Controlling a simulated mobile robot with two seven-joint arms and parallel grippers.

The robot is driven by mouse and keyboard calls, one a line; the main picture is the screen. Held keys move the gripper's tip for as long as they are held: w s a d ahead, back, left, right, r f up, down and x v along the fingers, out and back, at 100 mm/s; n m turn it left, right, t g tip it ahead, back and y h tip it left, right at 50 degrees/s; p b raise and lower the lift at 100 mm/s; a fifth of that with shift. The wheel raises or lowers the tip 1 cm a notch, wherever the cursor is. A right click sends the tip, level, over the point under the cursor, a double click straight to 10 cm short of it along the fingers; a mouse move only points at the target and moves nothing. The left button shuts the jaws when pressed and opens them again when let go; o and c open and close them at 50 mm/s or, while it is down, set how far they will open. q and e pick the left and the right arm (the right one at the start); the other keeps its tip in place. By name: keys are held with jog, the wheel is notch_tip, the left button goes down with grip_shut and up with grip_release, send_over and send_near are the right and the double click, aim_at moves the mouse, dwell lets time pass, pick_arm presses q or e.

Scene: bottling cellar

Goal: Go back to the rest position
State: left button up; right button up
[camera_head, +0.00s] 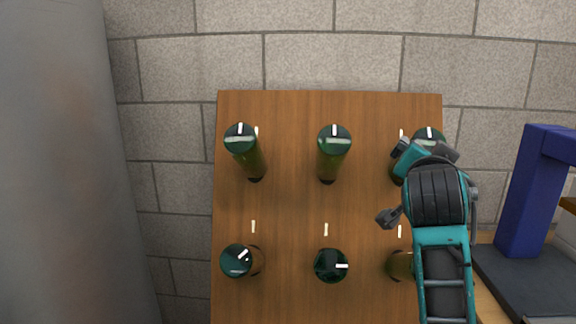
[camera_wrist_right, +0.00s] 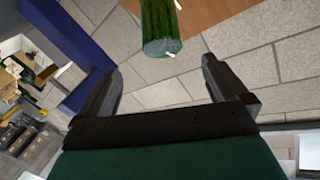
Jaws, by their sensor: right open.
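My right gripper (camera_head: 426,152) is at the upper right of the wooden board (camera_head: 290,215), in front of the upper right green bottle (camera_head: 430,133), and partly hides it. In the right wrist view the fingers (camera_wrist_right: 162,68) are apart with nothing between them. A green bottle (camera_wrist_right: 160,30) shows its base beyond the fingertips, with a gap between. My left gripper is not in view.
More green bottles stick out of the board: upper left (camera_head: 241,140), upper middle (camera_head: 333,142), lower left (camera_head: 237,260), lower middle (camera_head: 331,265) and lower right (camera_head: 399,265), partly behind my arm. A blue frame (camera_head: 535,190) stands at right. A grey cylinder (camera_head: 60,160) fills the left.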

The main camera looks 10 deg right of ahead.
jog(key=s+a+f+n+g+y, duration=0.2)
jog(key=s+f+n+y, duration=0.15)
jog(key=f, duration=0.75)
jog(key=s+a+f+n+g+y, duration=0.2)
jog(key=s+a+f+n, duration=0.15)
jog(key=f, duration=0.75)
jog(key=s+a+f+n+g+y, duration=0.2)
jog(key=s+a+f+n+g, duration=0.15)
jog(key=s+f, duration=0.6)
jog(key=s+a+f+n+g+y, duration=0.35)
jog(key=s+f, duration=0.25)
jog(key=s, duration=0.7)
jog(key=w+a+f+t+p, duration=0.1)
jog(key=w+a+f+t, duration=0.1)
jog(key=w+f+t, duration=0.5)
jog(key=shift+w+t+y, duration=0.25)
jog(key=shift+t+y, duration=0.05)
jog(key=shift+t, duration=0.1)
